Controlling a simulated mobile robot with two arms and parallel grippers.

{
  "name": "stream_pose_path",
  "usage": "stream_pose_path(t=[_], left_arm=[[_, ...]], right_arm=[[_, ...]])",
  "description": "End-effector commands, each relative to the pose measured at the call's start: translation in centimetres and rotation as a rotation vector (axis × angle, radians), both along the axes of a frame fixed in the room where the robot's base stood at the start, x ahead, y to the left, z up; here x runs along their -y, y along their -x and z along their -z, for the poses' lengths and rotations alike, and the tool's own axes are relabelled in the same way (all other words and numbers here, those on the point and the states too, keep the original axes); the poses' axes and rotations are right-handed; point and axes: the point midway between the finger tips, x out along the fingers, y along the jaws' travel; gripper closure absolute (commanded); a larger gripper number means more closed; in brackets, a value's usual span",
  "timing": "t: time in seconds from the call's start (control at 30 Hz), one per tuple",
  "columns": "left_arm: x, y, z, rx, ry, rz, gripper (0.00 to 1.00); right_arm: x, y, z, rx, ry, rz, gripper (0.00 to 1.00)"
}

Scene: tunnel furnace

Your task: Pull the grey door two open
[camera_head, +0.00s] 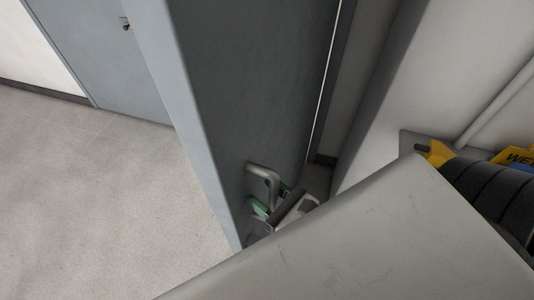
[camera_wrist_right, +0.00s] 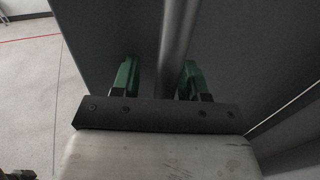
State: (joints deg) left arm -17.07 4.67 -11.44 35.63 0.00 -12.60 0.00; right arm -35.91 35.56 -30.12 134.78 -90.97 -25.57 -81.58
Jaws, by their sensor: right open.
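The grey door (camera_head: 240,80) stands at an angle in the middle of the head view, its narrow edge facing left and floor showing beside it. Its metal lever handle (camera_head: 262,172) sits low on the face. My right gripper (camera_head: 273,203) is at the handle, partly hidden behind my own pale arm link. In the wrist view the green fingers of my right gripper (camera_wrist_right: 160,78) are apart, with the handle bar (camera_wrist_right: 178,40) appearing between them, closer to the right finger. Whether they touch it I cannot tell. My left gripper is not in view.
Another grey door (camera_head: 80,40) is in the wall at the far left. Bare floor (camera_head: 100,200) lies left of the door.

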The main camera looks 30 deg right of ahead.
Motion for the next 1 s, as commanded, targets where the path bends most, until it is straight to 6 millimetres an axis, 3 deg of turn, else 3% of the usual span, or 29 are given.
stream_pose_path(t=[0.37,0.63,1.0], left_arm=[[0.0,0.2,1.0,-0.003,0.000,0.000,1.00],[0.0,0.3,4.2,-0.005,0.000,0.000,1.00],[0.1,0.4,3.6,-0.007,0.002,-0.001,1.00]], right_arm=[[0.3,1.0,0.4,0.000,0.002,0.000,0.56],[1.7,5.2,0.7,-0.004,0.003,-0.003,0.56],[3.3,10.0,0.1,-0.003,0.002,-0.001,0.56]])
